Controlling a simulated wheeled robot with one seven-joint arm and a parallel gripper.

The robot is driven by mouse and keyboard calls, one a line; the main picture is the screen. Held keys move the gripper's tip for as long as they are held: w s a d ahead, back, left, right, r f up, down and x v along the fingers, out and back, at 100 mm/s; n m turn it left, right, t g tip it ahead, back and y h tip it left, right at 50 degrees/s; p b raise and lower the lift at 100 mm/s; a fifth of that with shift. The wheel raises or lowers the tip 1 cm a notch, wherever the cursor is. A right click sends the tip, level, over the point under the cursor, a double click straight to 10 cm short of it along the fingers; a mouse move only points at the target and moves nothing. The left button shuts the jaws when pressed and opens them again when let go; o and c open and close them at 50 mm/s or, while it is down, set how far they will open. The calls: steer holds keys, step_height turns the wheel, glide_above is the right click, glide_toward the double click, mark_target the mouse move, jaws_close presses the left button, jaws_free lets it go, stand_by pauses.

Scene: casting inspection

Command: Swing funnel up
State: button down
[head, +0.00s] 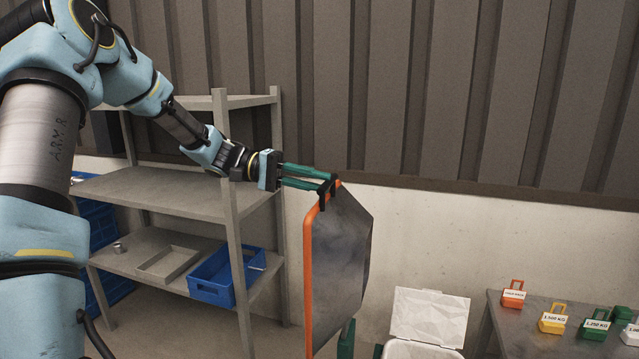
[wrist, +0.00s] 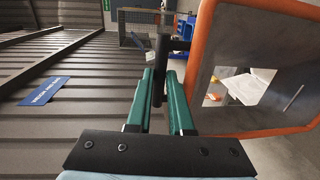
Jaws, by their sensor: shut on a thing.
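The funnel (head: 345,250) is a grey sheet-metal hopper with an orange rim (head: 308,280). It stands on edge, its rim close to vertical, in the middle of the head view. In the wrist view its grey inside (wrist: 215,60) and orange rim (wrist: 203,28) fill the right. My gripper (head: 325,186), with green fingers, reaches the funnel's top from the left. It is shut on a dark handle (wrist: 159,65) beside the rim. The fingers partly hide the handle, and the funnel's lower end is cut off in the head view.
A grey shelf rack (head: 165,192) with a blue bin (head: 222,278) and a tray stands at left. A white open-lidded box (head: 430,318) is below right. A table (head: 560,318) with coloured labelled weights is at far right. A ribbed wall (head: 450,90) is behind.

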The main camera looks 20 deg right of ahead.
steer(key=shift+a+f, duration=0.1)
steer(key=shift+f, duration=0.2)
steer(key=c, duration=1.2)
jaws_free()
steer(key=o, duration=0.4)
steer(key=shift+r, duration=0.1)
steer(key=b+v, duration=0.3)
steer(key=v, duration=0.7)
steer(key=shift+w+a, duration=0.2)
steer(key=shift+w, duration=0.1)
steer(key=shift+s, duration=0.1)
